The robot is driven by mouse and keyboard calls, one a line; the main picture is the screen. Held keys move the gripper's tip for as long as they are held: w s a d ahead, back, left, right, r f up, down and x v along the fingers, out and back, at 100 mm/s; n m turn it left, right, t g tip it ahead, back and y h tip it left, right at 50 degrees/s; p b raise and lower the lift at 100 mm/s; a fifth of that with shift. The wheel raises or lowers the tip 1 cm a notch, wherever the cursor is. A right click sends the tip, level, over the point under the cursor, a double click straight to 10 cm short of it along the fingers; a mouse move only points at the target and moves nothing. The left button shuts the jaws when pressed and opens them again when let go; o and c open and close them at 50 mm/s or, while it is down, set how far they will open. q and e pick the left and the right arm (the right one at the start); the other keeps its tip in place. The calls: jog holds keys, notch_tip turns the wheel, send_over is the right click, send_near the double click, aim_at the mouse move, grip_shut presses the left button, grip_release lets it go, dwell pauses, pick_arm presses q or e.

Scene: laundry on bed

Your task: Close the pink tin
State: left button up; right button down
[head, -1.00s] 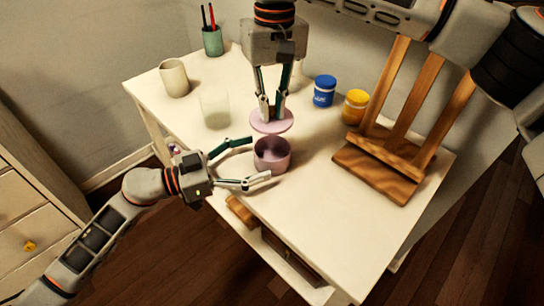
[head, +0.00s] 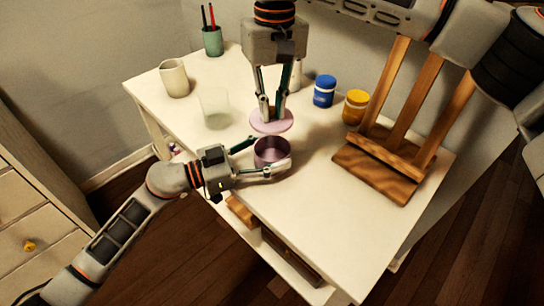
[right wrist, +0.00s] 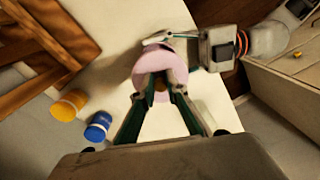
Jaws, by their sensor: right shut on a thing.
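The pink tin (head: 270,158) stands open at the near left edge of the white table, its dark inside showing in the head view. My left gripper (head: 269,153) has its fingers spread on either side of the tin; I cannot tell whether they touch it. My right gripper (head: 271,112) points down, shut on the pink lid (head: 272,125), which it holds just behind and above the tin. In the right wrist view the lid (right wrist: 176,52) lies at my right fingertips (right wrist: 160,78) and hides most of the tin.
A blue jar (head: 324,92) and a yellow jar (head: 355,108) stand right of the lid. A wooden easel (head: 385,165) is at the right. A clear glass (head: 214,108), a beige cup (head: 173,78) and a green pen cup (head: 212,42) stand left. The table (head: 330,225) is clear in front.

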aim_at(273, 119)
jog(key=shift+s+f, duration=0.15)
jog(key=shift+f, duration=2.4)
jog(key=shift+f, duration=0.9)
jog(key=shift+f, duration=0.6)
jog(key=c, duration=1.9)
grip_release()
notch_tip(273, 119, up, 12)
jog(key=shift+d, duration=0.15)
